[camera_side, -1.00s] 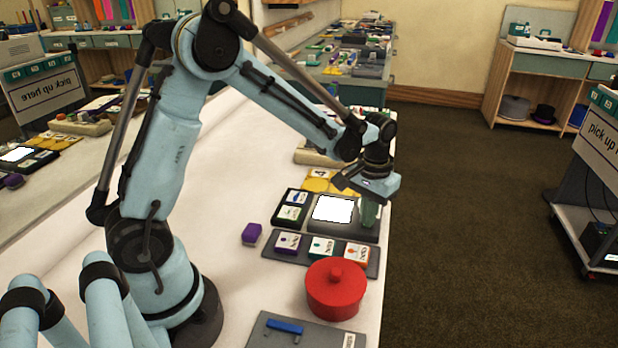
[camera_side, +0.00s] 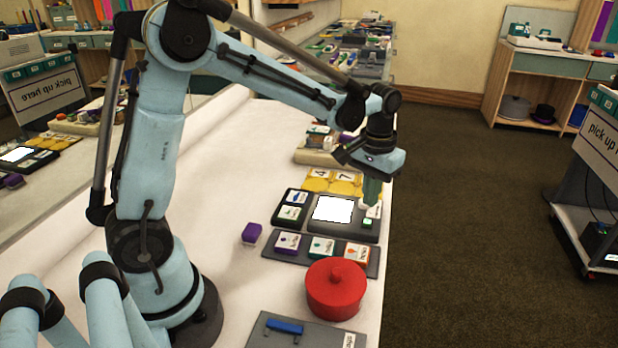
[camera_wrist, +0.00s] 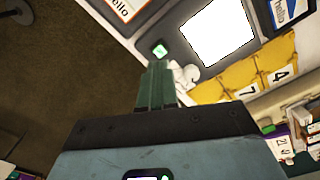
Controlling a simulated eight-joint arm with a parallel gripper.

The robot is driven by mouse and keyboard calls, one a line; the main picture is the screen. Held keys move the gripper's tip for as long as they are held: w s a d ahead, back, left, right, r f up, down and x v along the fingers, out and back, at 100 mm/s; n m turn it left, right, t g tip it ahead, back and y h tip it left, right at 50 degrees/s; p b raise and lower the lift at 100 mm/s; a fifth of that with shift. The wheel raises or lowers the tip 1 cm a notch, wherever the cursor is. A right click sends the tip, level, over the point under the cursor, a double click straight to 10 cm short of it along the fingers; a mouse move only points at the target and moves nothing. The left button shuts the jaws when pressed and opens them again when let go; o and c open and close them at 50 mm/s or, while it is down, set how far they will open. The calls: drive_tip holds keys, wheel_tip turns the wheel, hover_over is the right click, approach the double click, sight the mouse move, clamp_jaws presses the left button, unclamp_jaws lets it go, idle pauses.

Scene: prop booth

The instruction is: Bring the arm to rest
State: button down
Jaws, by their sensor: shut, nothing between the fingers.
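My gripper (camera_side: 372,192) hangs at the right end of the dark console, its green fingers pointing down. In the wrist view the fingers (camera_wrist: 157,85) lie together, with nothing seen between them. The console's blank white screen (camera_side: 333,209) is left of the fingers, and a small lit green button (camera_side: 367,222) shows just below them. The button also shows beyond the fingertips in the wrist view (camera_wrist: 160,50). A small white object (camera_wrist: 185,78) is beside the fingers; what it is I cannot tell.
A red lidded pot (camera_side: 336,288) stands in front, near a grey tray of cards (camera_side: 345,262). A purple block (camera_side: 252,233) lies to the left. Yellow pieces with number cards (camera_side: 340,182) lie behind the console. The white table is clear at left.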

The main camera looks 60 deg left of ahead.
drive_tip(key=s+d+r+m+t, duration=0.1)
drive_tip(key=s+r+t, duration=0.2)
drive_tip(key=s, duration=0.3)
drive_tip(key=s+r+m+t, duration=0.2)
drive_tip(key=s+t, duration=0.2)
drive_tip(key=s, duration=0.2)
drive_tip(key=shift+s+d+r, duration=0.25)
drive_tip(key=shift+d+r, duration=0.15)
